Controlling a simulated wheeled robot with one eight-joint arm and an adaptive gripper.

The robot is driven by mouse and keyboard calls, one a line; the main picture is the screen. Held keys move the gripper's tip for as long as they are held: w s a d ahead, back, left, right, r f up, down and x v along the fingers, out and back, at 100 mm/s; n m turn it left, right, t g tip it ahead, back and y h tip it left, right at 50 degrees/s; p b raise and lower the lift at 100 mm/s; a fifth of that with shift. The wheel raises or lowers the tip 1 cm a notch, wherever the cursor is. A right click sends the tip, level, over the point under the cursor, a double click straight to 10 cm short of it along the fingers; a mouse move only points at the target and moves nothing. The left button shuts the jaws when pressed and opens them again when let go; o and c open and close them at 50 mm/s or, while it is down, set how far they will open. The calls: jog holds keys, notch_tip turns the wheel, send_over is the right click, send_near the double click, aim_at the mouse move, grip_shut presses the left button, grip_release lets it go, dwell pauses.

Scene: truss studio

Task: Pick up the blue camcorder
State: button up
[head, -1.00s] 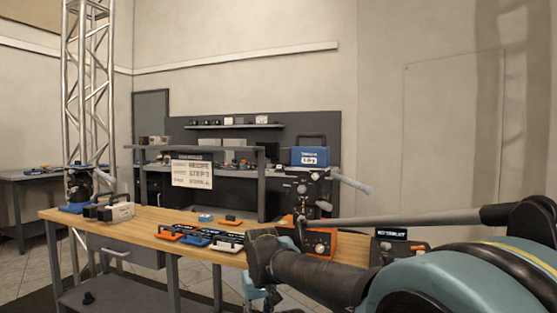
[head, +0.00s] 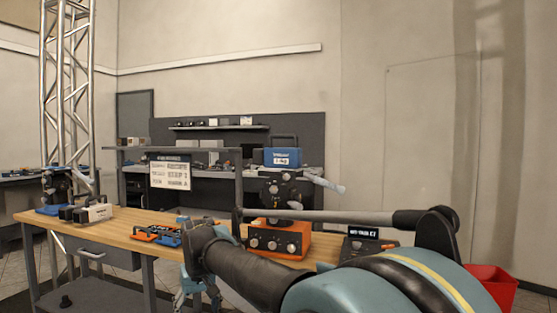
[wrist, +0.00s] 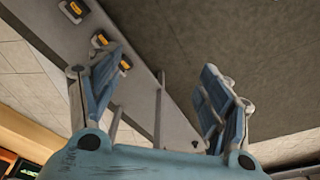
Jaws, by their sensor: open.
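On the left of the wooden table (head: 120,232) in the head view stand a black device on a blue base (head: 55,190) and a pale, boxy camera-like item (head: 92,213). My gripper (head: 198,290) hangs low at the table's front edge, partly hidden by my arm. In the wrist view, my gripper (wrist: 160,85) has its blue-grey fingers wide apart with nothing between them.
A red bin (head: 492,285) is at lower right. The table's left middle has free room.

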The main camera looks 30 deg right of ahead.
jog(key=w+d+r+m, duration=0.3)
jog(key=w+r, duration=0.3)
jog(key=r, duration=0.4)
jog(key=w+d+r+m, duration=0.25)
jog(key=w+r, duration=0.25)
jog(key=r, duration=0.6)
notch_tip(320, 180, up, 39)
jog(key=m+t+y, duration=0.1)
jog(key=m+y, duration=0.2)
jog(key=m, duration=1.9)
send_over(284, 136)
jog(key=s+d, duration=0.3)
jog(key=shift+w+d+f, duration=0.15)
jog(key=shift+f, duration=0.3)
jog(key=x, duration=1.1)
jog(key=shift+w+f, duration=0.1)
jog(key=shift+w, duration=0.1)
jog(key=shift+d+x, duration=0.2)
jog(key=shift+x, duration=2.55)
jog(key=shift+w, duration=0.1)
grip_shut()
